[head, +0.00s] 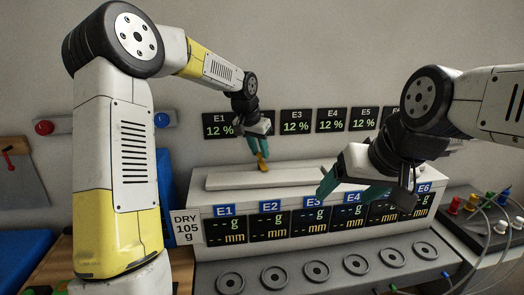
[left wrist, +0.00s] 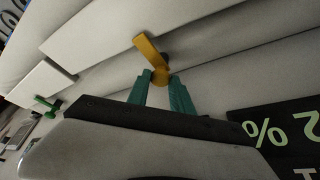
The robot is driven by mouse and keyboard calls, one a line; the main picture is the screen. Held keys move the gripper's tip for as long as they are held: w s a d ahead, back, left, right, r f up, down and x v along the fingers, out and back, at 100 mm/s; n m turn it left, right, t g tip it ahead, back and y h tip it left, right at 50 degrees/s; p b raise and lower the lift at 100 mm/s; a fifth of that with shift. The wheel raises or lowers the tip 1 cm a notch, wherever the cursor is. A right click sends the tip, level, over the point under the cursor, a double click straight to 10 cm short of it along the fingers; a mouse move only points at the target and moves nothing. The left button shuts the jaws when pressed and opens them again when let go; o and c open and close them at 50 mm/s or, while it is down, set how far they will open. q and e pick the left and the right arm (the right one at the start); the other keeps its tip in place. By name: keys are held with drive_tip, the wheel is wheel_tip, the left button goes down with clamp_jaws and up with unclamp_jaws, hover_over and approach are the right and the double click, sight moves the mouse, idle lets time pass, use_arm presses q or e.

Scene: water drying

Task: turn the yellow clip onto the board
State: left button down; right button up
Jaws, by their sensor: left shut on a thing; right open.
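The small yellow clip (head: 262,160) is in the teal fingertips of my left gripper (head: 259,141), which is shut on it above the long white slab on top of the machine. In the left wrist view the clip (left wrist: 152,55) sticks out beyond the fingertips (left wrist: 160,80), tilted, with pale surfaces behind it. I cannot tell from the picture whether the clip touches the slab. My right gripper (head: 326,184) is open and empty, in front of the machine's top at the right. Which part is the board is unclear.
The white slab (head: 225,181) lies along the machine's top. Below are several displays E1 to E6 and a row of round dishes (head: 230,281). Percent signs (head: 295,121) hang on the wall behind. Coloured plugs with cables (head: 471,201) stand at right.

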use_arm(q)
drive_tip(key=shift+m, duration=0.6)
drive_tip(key=c, duration=1.1)
unclamp_jaws()
drive_tip(key=shift+a+r, duration=0.1)
drive_tip(key=v, duration=0.7)
drive_tip(key=shift+a+r, duration=0.15)
drive_tip(key=shift+r, duration=0.1)
